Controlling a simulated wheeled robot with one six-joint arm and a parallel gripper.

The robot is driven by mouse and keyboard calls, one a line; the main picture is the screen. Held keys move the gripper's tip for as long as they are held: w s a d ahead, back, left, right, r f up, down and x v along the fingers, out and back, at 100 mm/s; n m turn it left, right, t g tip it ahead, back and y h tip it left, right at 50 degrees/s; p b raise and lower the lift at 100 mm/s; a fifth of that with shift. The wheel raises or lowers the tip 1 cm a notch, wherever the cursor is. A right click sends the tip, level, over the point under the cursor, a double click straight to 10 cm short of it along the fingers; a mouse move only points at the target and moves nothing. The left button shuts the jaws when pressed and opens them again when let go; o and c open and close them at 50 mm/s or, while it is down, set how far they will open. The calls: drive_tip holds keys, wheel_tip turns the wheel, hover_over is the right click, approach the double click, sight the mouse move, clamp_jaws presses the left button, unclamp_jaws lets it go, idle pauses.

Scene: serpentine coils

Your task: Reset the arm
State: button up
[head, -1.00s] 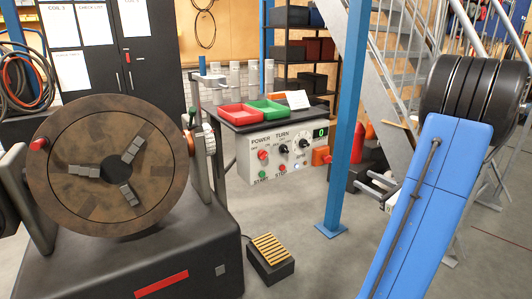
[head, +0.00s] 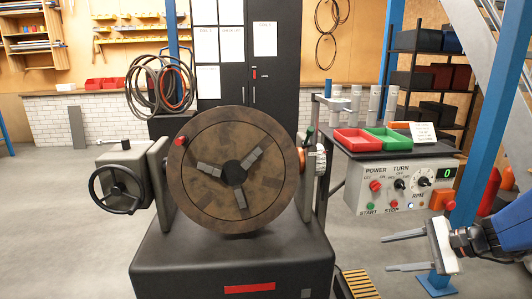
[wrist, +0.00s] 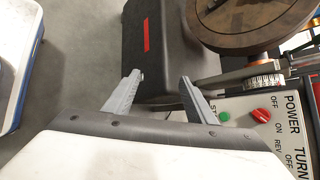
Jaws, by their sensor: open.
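My gripper (head: 386,253) is at the lower right of the head view, its two grey fingers spread apart and pointing left. It is empty and in front of the control panel (head: 362,190), lower than its knobs. My blue arm enters from the right edge. In the wrist view my gripper (wrist: 161,77) shows its two fingers apart with nothing between them. The control panel (wrist: 250,128) is at the right of that view, partly hidden by my gripper's body.
A winding machine with a round brown faceplate (head: 234,215) on a black base (head: 232,262) stands in the middle. A yellow-topped foot pedal (head: 360,284) is on the floor beside it. A blue post (head: 474,130) rises behind my arm. Red (head: 352,142) and green (head: 388,140) trays sit above the panel.

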drive_tip(key=s+a+f+n+g+h, duration=0.1)
drive_tip(key=s+a+n+g+h, duration=0.25)
drive_tip(key=s+a+n, duration=0.45)
drive_tip(key=s+r+n+t+h, duration=0.1)
drive_tip(key=s+r+n+h, duration=0.1)
drive_tip(key=s+n+h, duration=0.3)
drive_tip(key=s+n, duration=0.3)
drive_tip(key=shift+d+t, duration=0.35)
drive_tip(key=shift+d, duration=0.05)
idle(2.9)
